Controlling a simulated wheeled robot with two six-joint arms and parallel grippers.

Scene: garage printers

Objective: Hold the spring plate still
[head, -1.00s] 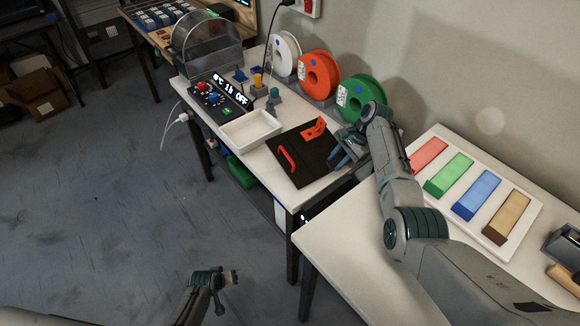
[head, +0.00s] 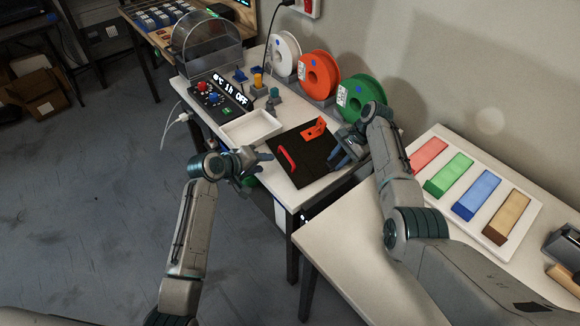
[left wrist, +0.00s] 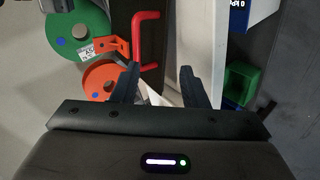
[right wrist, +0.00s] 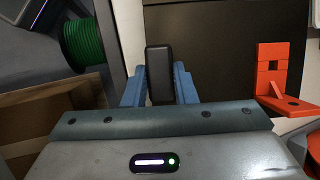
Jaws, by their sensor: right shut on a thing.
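The dark spring plate (head: 312,162) lies flat on the white table, with a red handle-shaped piece (head: 287,161) and an orange bracket (head: 314,130) on it. My right gripper (head: 340,158) is at the plate's right edge. In the right wrist view its blue fingers (right wrist: 159,88) are shut on a black tab (right wrist: 159,72) at the edge of the plate (right wrist: 215,45). My left gripper (head: 262,163) is open and empty, just left of the plate near the red piece. In the left wrist view its fingers (left wrist: 160,88) are apart, with the red piece (left wrist: 138,42) ahead.
A white tray (head: 232,136) stands left of the plate, beside a control box (head: 219,98). White, orange (head: 320,75) and green (head: 362,93) spools stand along the wall behind. A nearer table at the right holds a board of coloured samples (head: 528,237).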

